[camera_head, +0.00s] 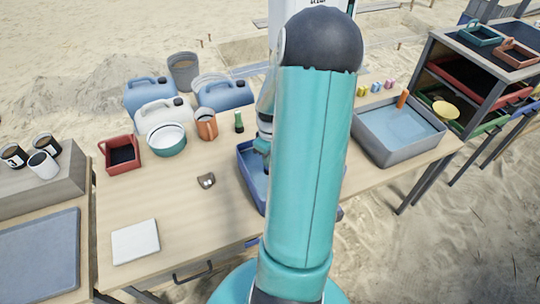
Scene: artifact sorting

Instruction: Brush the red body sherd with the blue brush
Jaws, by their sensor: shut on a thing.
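My own teal arm fills the middle of the view and hides much of the table behind it. Only part of my gripper (262,146) shows at the arm's left edge, above the blue tub (245,172). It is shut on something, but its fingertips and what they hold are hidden. A small brown sherd (206,181) with pale marks lies on the open tabletop, left of the blue tub. I cannot tell whether it is the red body sherd. I cannot make out the blue brush in this view.
On the table (185,220) stand a red tray (121,155), a teal-rimmed bowl (167,139), an orange cup (207,124), a green bottle (239,122) and jerrycans. A white pad (135,242) lies front left. A grey water basin (398,146) stands right. The front-left tabletop is mostly clear.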

